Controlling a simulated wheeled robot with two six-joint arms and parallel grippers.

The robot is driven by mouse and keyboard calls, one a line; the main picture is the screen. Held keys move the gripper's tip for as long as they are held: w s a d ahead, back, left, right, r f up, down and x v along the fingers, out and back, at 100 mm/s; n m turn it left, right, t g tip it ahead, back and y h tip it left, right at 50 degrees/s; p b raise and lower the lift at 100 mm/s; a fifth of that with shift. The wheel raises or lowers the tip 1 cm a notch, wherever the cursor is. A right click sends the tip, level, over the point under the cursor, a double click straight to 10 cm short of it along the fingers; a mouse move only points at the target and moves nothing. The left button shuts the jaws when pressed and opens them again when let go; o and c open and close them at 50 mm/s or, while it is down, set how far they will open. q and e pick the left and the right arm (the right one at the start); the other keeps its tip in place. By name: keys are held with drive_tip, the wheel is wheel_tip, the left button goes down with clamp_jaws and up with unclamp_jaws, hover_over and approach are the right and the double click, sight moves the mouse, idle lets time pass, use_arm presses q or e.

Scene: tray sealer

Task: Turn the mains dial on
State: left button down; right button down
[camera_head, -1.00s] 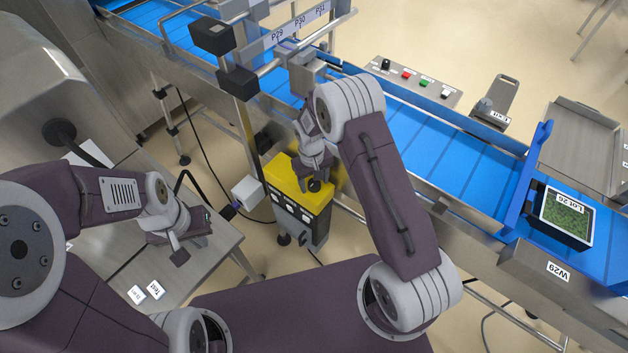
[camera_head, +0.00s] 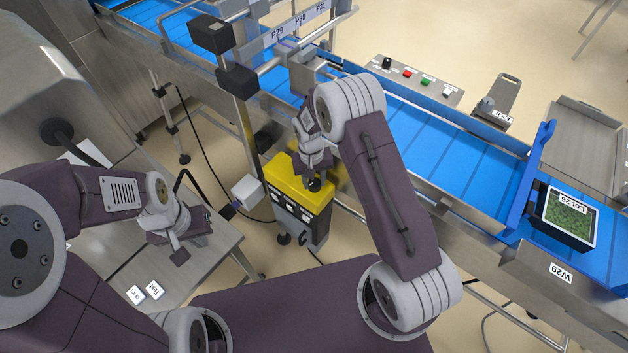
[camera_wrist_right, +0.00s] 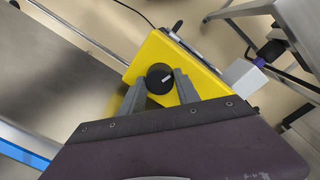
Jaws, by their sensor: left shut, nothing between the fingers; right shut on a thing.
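The mains dial is a round black knob with a white mark (camera_wrist_right: 160,78) on the yellow top of a box (camera_head: 284,178); in the head view it shows below my right gripper (camera_head: 314,172). In the right wrist view the two grey fingers (camera_wrist_right: 160,88) stand on either side of the dial, shut on it. The white mark points up and to the right in that view. My left gripper (camera_head: 180,255) is shut and empty over the steel table at the left.
A blue conveyor (camera_head: 450,150) runs behind the box, with a labelled tray (camera_head: 567,218) at its right. A panel with coloured buttons (camera_head: 415,80) lies beyond it. A grey plug-like block (camera_head: 247,191) sits left of the box. The steel table (camera_head: 215,245) is at lower left.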

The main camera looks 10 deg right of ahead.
drive_tip(key=m, duration=0.7)
drive_tip(key=shift+w, duration=0.1)
drive_tip(key=m, duration=0.4)
drive_tip(key=shift+r+g, duration=0.1)
drive_tip(key=shift+g, duration=0.2)
drive_tip(key=shift+w+m, duration=0.1)
drive_tip(key=shift+m, duration=1.8)
drive_tip(key=shift+y, duration=0.3)
drive_tip(key=c, duration=1)
unclamp_jaws()
drive_tip(key=shift+o, duration=0.6)
wheel_tip(320, 180, up, 9)
drive_tip(key=b, duration=0.1)
drive_tip(key=shift+w, duration=0.15)
